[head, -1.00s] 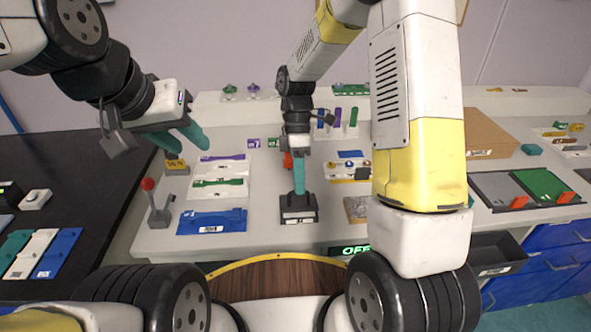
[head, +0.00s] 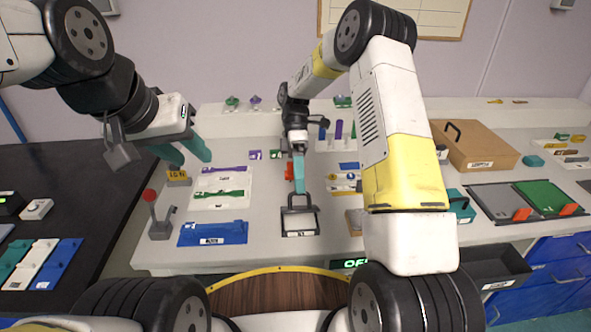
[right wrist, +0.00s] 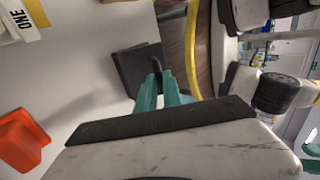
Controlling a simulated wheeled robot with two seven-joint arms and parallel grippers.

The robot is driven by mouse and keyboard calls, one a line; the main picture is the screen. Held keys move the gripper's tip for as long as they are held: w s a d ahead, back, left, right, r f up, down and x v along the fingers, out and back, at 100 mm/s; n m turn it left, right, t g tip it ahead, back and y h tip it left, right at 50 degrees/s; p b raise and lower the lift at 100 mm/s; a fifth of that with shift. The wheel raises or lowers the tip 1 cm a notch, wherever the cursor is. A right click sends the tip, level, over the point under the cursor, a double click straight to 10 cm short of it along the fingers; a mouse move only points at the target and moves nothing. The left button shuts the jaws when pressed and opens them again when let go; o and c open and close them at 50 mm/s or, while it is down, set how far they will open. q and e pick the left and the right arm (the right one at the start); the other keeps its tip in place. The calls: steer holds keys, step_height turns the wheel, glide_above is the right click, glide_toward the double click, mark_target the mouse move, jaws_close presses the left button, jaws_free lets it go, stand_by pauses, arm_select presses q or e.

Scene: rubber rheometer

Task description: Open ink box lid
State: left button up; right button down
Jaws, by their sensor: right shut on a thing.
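A small dark box (head: 300,222), which I take for the ink box, sits on the grey table in front of me. In the head view it shows a dark rim around a pale inner area, with a dark handle at its far side. My right gripper (head: 300,190) is over that far side, shut on the handle. In the right wrist view the teal fingers (right wrist: 163,88) close on the dark handle beside a dark plate (right wrist: 138,70). The fingers partly hide the handle, and the lid's exact tilt is unclear. My left gripper (head: 195,160) is open and empty above the table's left part.
A blue tray (head: 213,233) and white trays lie left of the box. A red-knobbed lever (head: 152,205) stands at the table's left edge. An orange-red object (head: 289,171) is close behind my right gripper. A brown box (head: 475,146) stands at the right.

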steer(key=c, duration=1.5)
jaws_free()
steer(key=shift+v, duration=3.95)
